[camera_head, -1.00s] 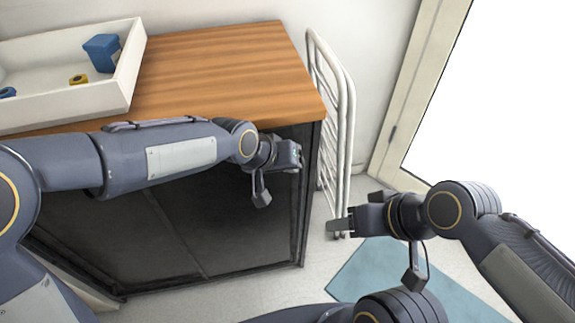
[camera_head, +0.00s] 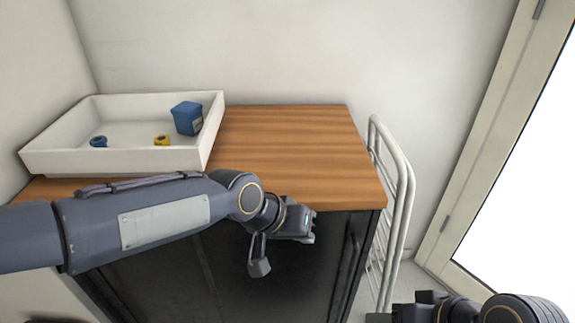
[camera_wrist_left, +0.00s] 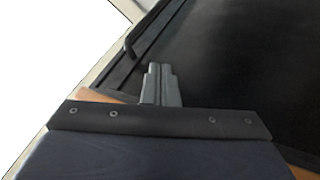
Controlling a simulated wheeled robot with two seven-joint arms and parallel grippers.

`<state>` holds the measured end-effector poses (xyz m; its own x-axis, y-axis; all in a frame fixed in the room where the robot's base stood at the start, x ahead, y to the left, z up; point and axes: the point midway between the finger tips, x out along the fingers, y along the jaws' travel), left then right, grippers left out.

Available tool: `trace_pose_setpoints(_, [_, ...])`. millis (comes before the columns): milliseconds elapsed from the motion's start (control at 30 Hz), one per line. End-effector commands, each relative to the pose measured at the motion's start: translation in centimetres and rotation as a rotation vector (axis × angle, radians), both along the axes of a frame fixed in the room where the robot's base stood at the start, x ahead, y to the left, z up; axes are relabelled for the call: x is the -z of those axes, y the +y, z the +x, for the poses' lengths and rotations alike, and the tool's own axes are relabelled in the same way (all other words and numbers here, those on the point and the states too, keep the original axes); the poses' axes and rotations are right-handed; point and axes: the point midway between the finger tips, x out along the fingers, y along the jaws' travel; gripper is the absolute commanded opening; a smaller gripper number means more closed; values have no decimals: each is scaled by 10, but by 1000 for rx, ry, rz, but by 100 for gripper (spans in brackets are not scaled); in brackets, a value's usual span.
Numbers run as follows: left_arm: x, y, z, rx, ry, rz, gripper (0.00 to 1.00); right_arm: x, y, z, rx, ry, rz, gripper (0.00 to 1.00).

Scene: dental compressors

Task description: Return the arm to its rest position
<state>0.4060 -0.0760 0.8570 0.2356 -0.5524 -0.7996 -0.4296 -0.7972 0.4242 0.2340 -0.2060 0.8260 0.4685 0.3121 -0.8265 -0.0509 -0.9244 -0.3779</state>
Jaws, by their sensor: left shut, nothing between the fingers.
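My left arm comes in from the left in the head view, in front of the cabinet. Its gripper (camera_head: 312,226) is beside the cabinet's dark front, just below the wooden top's front edge. In the left wrist view the left gripper's fingers (camera_wrist_left: 160,84) are together with nothing between them, and the dark cabinet front lies beyond. My right gripper (camera_head: 380,318) is at the bottom edge of the head view, low and right of the cabinet. Its fingertips are mostly cut off, so its opening cannot be made out.
A cabinet with a wooden top (camera_head: 290,150) stands ahead. On it, a white tray (camera_head: 120,160) holds a blue container (camera_head: 187,118), a yellow ring-like piece (camera_head: 162,140) and a small blue piece (camera_head: 98,141). A white metal rack (camera_head: 405,190) stands right of the cabinet, near a door frame.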

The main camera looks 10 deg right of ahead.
Motion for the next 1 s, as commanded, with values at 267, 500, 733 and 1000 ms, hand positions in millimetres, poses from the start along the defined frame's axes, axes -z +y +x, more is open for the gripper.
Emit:
trace_pose_setpoints(267, [-13,72,-6,-95,-17,18,0,0,0,0,0,0,0,54])
trace_pose_setpoints(500, [-12,207,-65,-307,-18,57,0,0,0,0,0,0,0,54])
trace_pose_setpoints(733, [8,261,-124,-442,-4,61,0,0,0,0,0,0,0,54])
trace_pose_setpoints(1000, [32,283,-174,-549,6,53,0,0,0,0,0,0,0,54])
